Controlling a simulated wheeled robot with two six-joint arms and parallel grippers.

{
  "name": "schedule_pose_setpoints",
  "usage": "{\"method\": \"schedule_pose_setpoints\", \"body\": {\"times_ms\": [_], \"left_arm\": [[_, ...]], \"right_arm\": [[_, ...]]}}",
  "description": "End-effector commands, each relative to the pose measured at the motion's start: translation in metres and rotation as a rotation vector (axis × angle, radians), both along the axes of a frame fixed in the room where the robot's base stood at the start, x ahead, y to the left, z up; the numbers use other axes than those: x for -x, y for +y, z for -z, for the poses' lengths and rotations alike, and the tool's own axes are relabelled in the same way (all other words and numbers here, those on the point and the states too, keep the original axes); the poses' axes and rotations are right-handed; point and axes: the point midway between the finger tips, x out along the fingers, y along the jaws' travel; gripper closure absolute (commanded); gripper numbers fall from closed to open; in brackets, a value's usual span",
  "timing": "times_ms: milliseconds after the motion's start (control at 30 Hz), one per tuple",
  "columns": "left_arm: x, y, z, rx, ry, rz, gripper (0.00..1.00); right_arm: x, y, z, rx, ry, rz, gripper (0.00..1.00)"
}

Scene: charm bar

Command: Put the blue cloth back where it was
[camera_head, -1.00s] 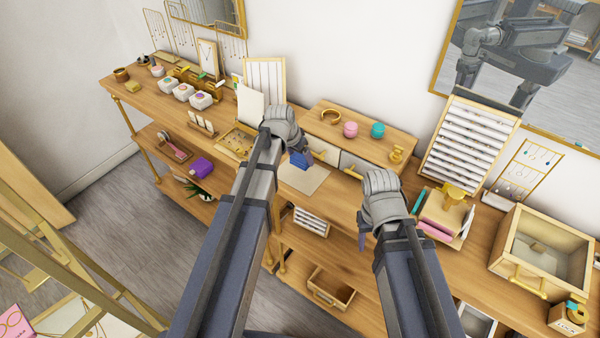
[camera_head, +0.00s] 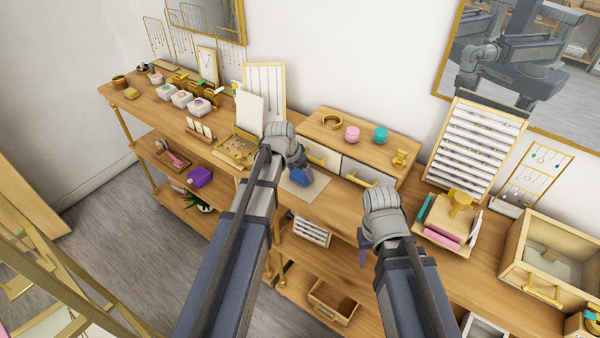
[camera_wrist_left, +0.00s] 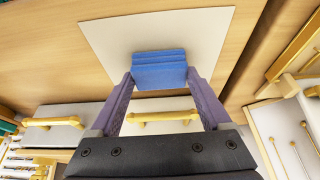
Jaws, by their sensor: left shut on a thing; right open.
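The blue cloth (camera_head: 301,175) is a small folded stack. My left gripper (camera_wrist_left: 158,80) is shut on the blue cloth (camera_wrist_left: 159,66), which sits between its two fingertips in the left wrist view. The cloth is over a pale flat mat (camera_head: 307,187) on the counter, and the mat fills the space behind it in the left wrist view (camera_wrist_left: 205,32). I cannot tell whether the cloth touches the mat. My right gripper (camera_head: 364,245) is open and empty above the counter's front edge; its fingers are mostly hidden by its wrist.
A wooden drawer box (camera_head: 385,150) with gold handles stands behind the mat. A jewellery tray (camera_head: 236,160) lies to its left. Pink cloths and a gold stand (camera_head: 460,200) are right of my right gripper. An open wooden bin (camera_head: 552,250) is at the far right.

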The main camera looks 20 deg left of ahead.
Motion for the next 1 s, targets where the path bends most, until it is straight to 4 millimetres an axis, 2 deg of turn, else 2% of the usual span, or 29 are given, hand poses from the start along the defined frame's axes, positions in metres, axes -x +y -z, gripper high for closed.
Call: {"method": "schedule_pose_setpoints", "body": {"times_ms": [33, 67, 200, 467, 667, 1000], "left_arm": [[0.0, 0.0, 0.004, 0.0, 0.0, 0.0, 0.71], [0.0, 0.0, 0.002, 0.0, 0.0, 0.0, 0.16], [0.0, 0.0, 0.002, 0.0, 0.0, 0.0, 0.01], [0.0, 0.0, 0.001, 0.0, 0.0, 0.0, 0.0], [0.001, 0.0, -0.006, 0.0, 0.0, 0.0, 0.0], [0.015, 0.005, -0.046, 0.0, 0.0, -0.001, 0.0]], "right_arm": [[0.0, 0.0, 0.004, 0.0, 0.0, 0.0, 0.5], [0.0, 0.0, 0.002, 0.0, 0.0, 0.0, 0.5], [0.0, 0.0, 0.002, 0.0, 0.0, 0.0, 0.5], [0.0, 0.0, 0.001, 0.0, 0.0, 0.0, 0.5], [0.0, 0.0, -0.006, 0.0, 0.0, 0.0, 0.5], [0.0, 0.0, -0.046, 0.0, 0.0, -0.001, 0.5]]}}
